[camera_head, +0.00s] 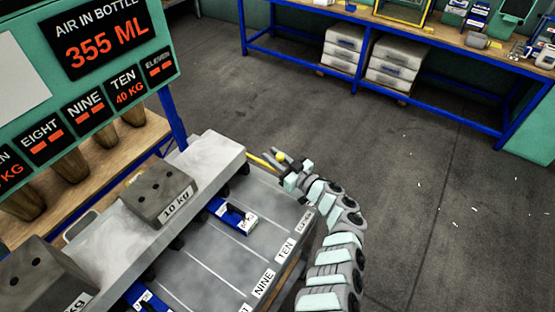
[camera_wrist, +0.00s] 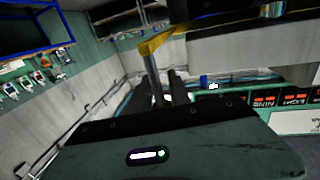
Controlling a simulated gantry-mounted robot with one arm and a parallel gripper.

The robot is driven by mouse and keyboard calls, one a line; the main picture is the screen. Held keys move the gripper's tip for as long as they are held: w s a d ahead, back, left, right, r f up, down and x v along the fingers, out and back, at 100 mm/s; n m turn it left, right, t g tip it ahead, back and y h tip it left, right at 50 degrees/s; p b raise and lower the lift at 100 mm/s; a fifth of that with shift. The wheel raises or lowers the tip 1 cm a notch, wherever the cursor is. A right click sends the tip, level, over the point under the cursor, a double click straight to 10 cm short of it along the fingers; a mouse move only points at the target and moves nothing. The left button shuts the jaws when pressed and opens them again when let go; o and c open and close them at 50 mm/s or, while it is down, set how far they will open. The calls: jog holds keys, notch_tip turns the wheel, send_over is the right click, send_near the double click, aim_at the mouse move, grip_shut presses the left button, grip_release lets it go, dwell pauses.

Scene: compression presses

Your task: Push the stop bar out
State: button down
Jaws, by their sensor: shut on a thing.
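The yellow stop bar (camera_head: 264,161) shows at the far right end of the grey press bed. In the wrist view, the yellow bar (camera_wrist: 174,41) runs across the top next to an upright grey rod (camera_wrist: 151,78). My gripper (camera_head: 284,161) is at the bar's right end, beyond the bed's far corner, and is shut on it. In the wrist view its dark fingers (camera_wrist: 178,88) stand close to the rod, and the exact contact is hidden.
The press bed (camera_head: 205,255) has marked lanes with number labels and a blue block (camera_head: 232,215). A 10 kg weight (camera_head: 160,194) sits on the grey beam. A green display panel (camera_head: 90,80) is at upper left. A blue-framed workbench (camera_head: 440,118) stands behind. Open floor lies to the right.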

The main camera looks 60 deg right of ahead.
jog(key=shift+w+r, duration=0.1)
jog(key=shift+r, duration=0.1)
jog(key=c, duration=1.5)
grip_release()
jog(key=shift+w, duration=0.2)
jog(key=shift+s, duration=0.2)
jog(key=p+v, duration=0.3)
jog(key=v, duration=0.7)
jog(key=shift+s+p, duration=0.25)
jog(key=shift+p, duration=0.1)
jog(key=shift+a, duration=0.1)
